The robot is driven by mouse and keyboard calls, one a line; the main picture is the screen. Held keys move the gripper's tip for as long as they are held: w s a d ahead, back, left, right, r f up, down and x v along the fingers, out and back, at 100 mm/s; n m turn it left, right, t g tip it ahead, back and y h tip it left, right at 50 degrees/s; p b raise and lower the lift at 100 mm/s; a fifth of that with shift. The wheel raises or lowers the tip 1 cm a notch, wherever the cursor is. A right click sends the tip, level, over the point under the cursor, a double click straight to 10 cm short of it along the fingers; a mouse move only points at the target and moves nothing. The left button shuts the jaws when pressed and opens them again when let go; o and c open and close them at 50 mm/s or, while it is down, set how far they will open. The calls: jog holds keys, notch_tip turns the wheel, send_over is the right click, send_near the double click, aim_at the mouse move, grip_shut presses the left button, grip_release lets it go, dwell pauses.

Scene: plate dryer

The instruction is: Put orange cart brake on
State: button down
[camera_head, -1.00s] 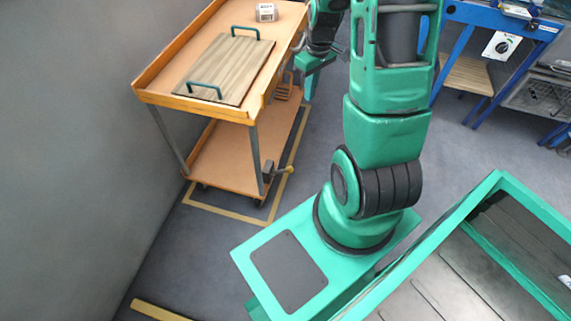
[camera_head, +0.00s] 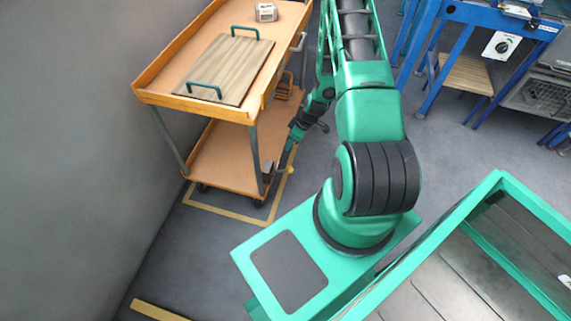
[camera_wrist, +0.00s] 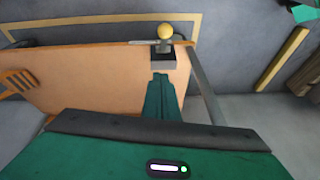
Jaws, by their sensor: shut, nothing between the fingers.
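The orange cart (camera_head: 205,85) stands at the left against the grey wall. Its brake (camera_head: 268,171) is a grey block with a lever ending in a yellow knob, low at the cart's near right leg. In the wrist view the brake's yellow knob (camera_wrist: 165,31) sits above its grey block (camera_wrist: 162,62), near the edge of the lower shelf. My gripper (camera_head: 284,163) reaches down beside the brake. In the wrist view my gripper (camera_wrist: 160,78) is shut and empty, with its fingertips just below the grey block. I cannot tell whether they touch it.
A wooden board with two green handles (camera_head: 228,68) and a small white box (camera_head: 266,12) lie on the cart's top. Yellow floor tape (camera_head: 225,212) runs around the cart. Blue benches (camera_head: 450,50) stand at the right. The floor in front of the cart is clear.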

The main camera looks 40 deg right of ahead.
jog(key=shift+f, duration=0.2)
send_over(282, 171)
jog(key=d, duration=0.2)
notch_tip(282, 171, down, 11)
jog(key=shift+s+d+f, duration=0.15)
jog(key=shift+s+f, duration=0.1)
jog(key=shift+s, duration=0.25)
